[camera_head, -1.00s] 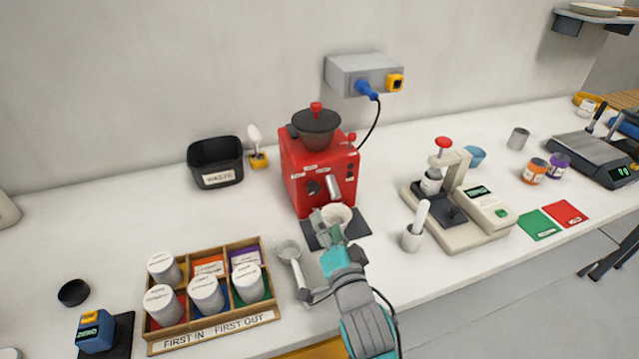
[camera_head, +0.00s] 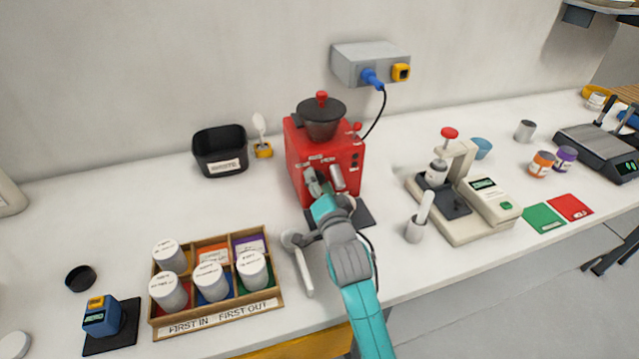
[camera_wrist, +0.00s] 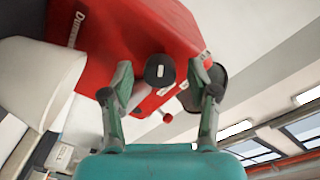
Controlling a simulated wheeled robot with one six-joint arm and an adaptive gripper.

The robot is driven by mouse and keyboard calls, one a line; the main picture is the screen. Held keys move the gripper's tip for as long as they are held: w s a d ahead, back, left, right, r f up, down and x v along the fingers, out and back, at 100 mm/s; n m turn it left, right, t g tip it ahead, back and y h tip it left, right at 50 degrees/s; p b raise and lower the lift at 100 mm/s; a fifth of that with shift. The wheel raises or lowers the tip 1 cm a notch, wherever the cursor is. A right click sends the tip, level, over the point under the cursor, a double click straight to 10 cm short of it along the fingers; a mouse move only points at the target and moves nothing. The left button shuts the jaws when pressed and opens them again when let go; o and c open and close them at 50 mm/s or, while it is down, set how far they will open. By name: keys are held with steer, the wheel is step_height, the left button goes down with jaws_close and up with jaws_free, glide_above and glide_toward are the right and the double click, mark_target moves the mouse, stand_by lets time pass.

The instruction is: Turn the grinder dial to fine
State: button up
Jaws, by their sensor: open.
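The red grinder (camera_head: 350,160) stands against the wall with its black hopper (camera_head: 321,118) on top. My gripper (camera_head: 316,182) is at the grinder's front face and covers the dial in the head view. In the wrist view, the black round dial (camera_wrist: 160,70) with a small white mark lies between the open fingers of my gripper (camera_wrist: 162,75). Gaps show on both sides of the dial, and I cannot tell whether a finger touches it. The dial labels are too small to read.
A white cup (camera_wrist: 38,80) is close beside the gripper in the wrist view. A portafilter-like tool (camera_head: 304,270) lies left of my arm, near the canister rack (camera_head: 220,318). A scale press (camera_head: 470,215) stands to the right. Bare counter lies between the rack and the waste bin (camera_head: 219,150).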

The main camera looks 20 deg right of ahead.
jaws_close()
steer(key=shift+n, duration=0.4)
steer(key=n, duration=0.5)
steer(key=shift+f+n, duration=0.1)
steer(key=shift+n, duration=0.3)
steer(key=n, duration=0.5)
steer(key=shift+d+n+t+y, duration=0.1)
steer(key=shift+n+t+y, duration=0.2)
